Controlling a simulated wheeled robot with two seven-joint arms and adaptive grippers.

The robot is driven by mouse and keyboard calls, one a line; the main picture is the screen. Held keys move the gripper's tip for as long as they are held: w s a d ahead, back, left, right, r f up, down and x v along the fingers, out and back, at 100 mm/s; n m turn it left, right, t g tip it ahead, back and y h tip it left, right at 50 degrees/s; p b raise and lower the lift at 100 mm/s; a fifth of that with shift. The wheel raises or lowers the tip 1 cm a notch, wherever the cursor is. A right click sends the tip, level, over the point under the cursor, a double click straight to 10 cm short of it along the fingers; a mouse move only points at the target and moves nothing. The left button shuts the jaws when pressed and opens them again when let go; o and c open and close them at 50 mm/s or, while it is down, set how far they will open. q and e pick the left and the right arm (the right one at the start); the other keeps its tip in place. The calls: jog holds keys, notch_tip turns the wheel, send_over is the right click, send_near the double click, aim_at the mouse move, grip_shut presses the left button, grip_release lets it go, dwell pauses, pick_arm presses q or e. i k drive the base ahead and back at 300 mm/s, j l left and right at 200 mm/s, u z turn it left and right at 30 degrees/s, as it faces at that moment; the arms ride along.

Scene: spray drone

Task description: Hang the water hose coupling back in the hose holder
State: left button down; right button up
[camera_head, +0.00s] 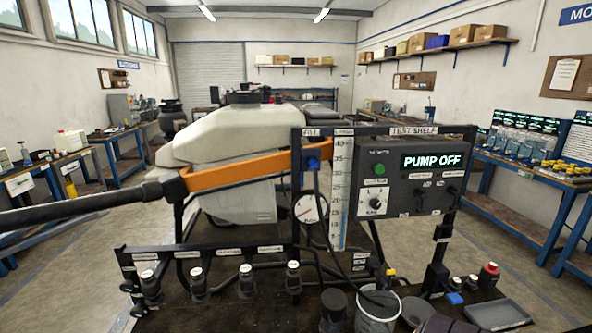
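A blue fitting (313,163) sits on the test shelf frame under a small label, with a dark hose running down below it. Another small blue piece (455,298) is low at the right, beside a black bracket (436,277) on the frame's right post. I cannot tell which of these is the water hose coupling or which part is the hose holder. A yellow-topped fitting (390,272) stands near the grey bucket.
The test shelf panel (421,172) reads PUMP OFF. A white tank (240,135) and an orange-and-black boom (235,172) fill the middle and left. Several black nozzles hang along the front rail (215,248). A grey bucket (377,316), a tray (497,314) and a red-capped bottle (489,276) stand front right.

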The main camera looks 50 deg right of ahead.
aim_at(312, 163)
jog(key=i+j+z, duration=0.15)
jog(key=z, duration=0.3)
jog(key=j+z, duration=0.4)
jog(key=i+j+z, duration=0.15)
jog(key=j+z, duration=0.25)
jog(key=i+j+z, duration=0.1)
jog(key=z, duration=0.25)
jog(key=j+z, duration=0.4)
jog(key=j, duration=0.1)
